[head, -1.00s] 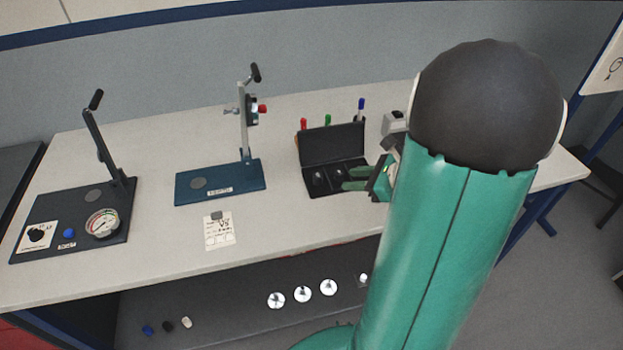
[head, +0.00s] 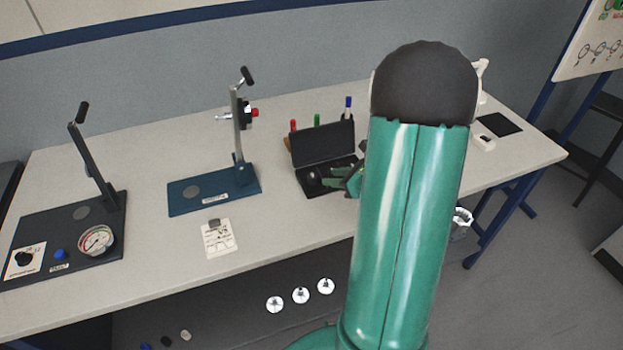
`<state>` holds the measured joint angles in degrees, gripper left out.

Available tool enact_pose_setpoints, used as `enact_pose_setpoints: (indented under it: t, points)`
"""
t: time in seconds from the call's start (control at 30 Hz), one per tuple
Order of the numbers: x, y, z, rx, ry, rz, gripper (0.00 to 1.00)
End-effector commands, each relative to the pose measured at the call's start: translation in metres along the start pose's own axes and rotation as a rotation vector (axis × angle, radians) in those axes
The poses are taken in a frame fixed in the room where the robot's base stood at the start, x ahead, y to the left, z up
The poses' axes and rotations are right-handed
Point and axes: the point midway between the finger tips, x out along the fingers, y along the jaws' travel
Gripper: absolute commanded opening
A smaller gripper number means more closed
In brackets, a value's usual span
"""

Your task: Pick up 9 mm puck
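I cannot tell by size which piece is the 9 mm puck. An open black case (head: 322,147) stands on the bench, and a small dark glossy round piece (head: 314,179) shows in its left part. My gripper (head: 334,178) is over the right part of the case, beside that piece, with its green fingers pointing left. The fingers look apart, with nothing visible between them. My gripper and arm hide the right part of the case.
A blue-based press (head: 215,190) and a dark press with a gauge (head: 100,205) stand to the left. A white card (head: 219,240) lies in front. Markers (head: 348,107) stand behind the case. Three silver discs (head: 301,295) are on the lower shelf.

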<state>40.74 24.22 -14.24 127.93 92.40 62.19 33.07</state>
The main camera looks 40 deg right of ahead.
Motion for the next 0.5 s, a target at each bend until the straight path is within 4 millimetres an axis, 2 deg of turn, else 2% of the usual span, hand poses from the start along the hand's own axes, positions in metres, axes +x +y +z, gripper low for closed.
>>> enact_pose_setpoints:
  t: [0.27,0.5]
  points:
    - [0.026,0.002,0.002,0.000,0.001,0.001,0.31]
    - [0.062,0.005,0.004,0.002,0.001,0.001,0.31]
